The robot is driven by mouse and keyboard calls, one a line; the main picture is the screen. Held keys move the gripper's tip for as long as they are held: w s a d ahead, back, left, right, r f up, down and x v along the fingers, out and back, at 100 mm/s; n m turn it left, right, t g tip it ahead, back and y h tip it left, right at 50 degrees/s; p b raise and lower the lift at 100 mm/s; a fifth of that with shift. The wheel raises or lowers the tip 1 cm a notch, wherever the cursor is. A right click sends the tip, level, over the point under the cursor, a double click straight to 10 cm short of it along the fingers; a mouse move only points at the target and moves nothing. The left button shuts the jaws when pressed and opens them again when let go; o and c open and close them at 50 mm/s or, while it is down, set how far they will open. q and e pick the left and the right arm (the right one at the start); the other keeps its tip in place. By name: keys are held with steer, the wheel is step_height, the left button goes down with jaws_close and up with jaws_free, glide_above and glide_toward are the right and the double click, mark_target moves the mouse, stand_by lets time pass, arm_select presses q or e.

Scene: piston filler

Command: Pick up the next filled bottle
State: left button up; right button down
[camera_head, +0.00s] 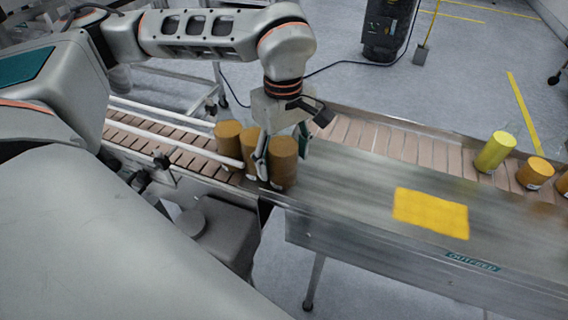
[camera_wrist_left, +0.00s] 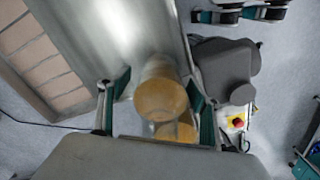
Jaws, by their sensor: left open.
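Three amber-brown bottles stand close together at the end of the slatted conveyor in the head view: a left one (camera_head: 227,131), a middle one (camera_head: 249,145) and a right one (camera_head: 284,172). My left gripper (camera_head: 282,155) points down over the right bottle, with one finger on each side of it. In the left wrist view, the open fingers flank an amber bottle (camera_wrist_left: 160,98), and a second bottle (camera_wrist_left: 176,132) shows behind it, partly hidden by the gripper body. Whether the fingers touch the bottle cannot be told. My right gripper is not in view.
A metal outfeed table (camera_head: 345,195) carries a yellow square mat (camera_head: 430,212) with nothing on it. On the far right conveyor stand a yellow-green bottle (camera_head: 495,152), an orange bottle (camera_head: 535,172) and another cut by the frame edge. A guide rail (camera_head: 175,137) runs along the left conveyor.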

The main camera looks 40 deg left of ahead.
arm_select(q)
steer(key=shift+f, duration=0.45)
steer(key=shift+r, duration=0.1)
steer(key=c, duration=1.6)
